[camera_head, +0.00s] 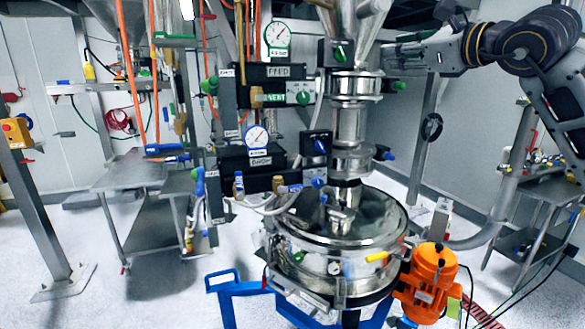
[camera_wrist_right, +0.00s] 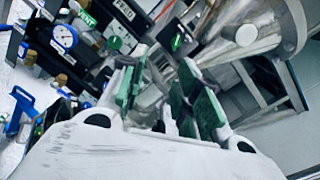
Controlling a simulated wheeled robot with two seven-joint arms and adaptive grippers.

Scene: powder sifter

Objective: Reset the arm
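My right arm comes in from the upper right in the head view. Steel pipework and a green knob (camera_wrist_right: 177,42) show beyond the fingers. My left gripper is not in view.
The round sifter drum (camera_head: 345,235) stands on a blue frame (camera_head: 255,295) with an orange motor (camera_head: 430,280) beside it. A steel table (camera_head: 130,172) stands left, another (camera_head: 550,190) right. Pale floor lies between.

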